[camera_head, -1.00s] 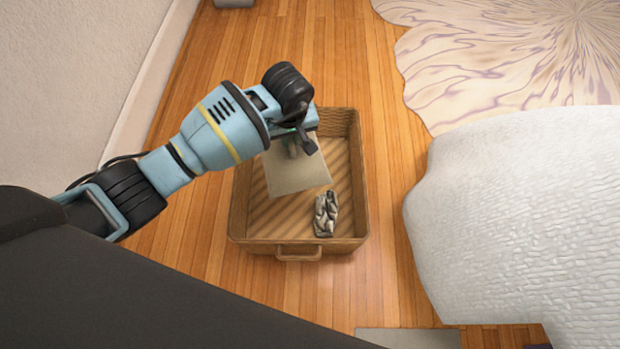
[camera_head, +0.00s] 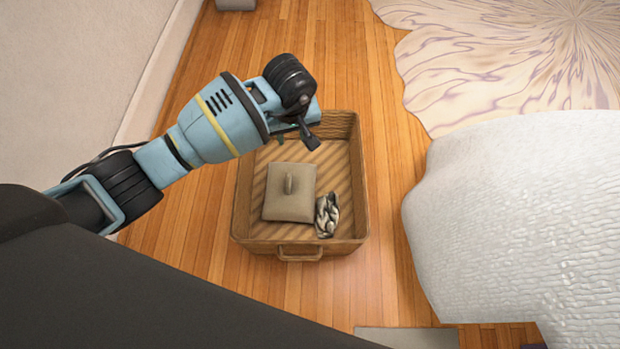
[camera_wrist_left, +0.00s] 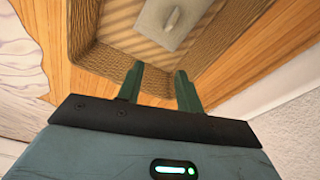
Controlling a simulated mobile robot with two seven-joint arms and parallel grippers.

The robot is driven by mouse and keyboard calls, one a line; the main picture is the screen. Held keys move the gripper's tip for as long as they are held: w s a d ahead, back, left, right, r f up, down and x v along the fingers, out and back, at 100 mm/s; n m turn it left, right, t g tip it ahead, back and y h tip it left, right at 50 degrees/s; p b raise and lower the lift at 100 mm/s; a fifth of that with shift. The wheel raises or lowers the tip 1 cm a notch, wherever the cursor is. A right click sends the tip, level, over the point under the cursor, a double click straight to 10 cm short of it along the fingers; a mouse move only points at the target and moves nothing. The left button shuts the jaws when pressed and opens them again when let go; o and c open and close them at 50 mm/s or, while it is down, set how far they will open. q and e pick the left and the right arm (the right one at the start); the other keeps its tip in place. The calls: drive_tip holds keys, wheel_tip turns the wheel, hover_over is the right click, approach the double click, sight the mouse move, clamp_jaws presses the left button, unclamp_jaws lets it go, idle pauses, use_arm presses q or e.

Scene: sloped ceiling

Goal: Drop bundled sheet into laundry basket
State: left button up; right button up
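The laundry basket (camera_head: 352,205) is a brown woven box on the wood floor, with a handle on its near side. The bundled sheet (camera_head: 290,205) is a flat beige square with a small loop on top. It lies on the basket's floor, and it also shows in the left wrist view (camera_wrist_left: 158,27). My left gripper (camera_head: 306,133) is above the far left part of the basket, apart from the sheet. In the left wrist view its two green fingers (camera_wrist_left: 160,88) are spread with nothing between them. My right gripper is not in view.
A crumpled grey patterned cloth (camera_head: 327,215) lies in the basket, right beside the sheet. A white textured bed cover (camera_head: 520,220) stands to the right, with a pale patterned rug (camera_head: 500,60) behind it. A wall (camera_head: 85,80) is at the left.

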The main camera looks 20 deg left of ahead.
use_arm(q)
drive_tip(key=shift+s+d+r+p, duration=0.15)
drive_tip(key=shift+r+p, duration=0.2)
drive_tip(key=shift+r, duration=0.75)
drive_tip(key=shift+s+d+r+p, duration=0.1)
drive_tip(key=shift+r+p, duration=0.25)
drive_tip(key=shift+r, duration=0.75)
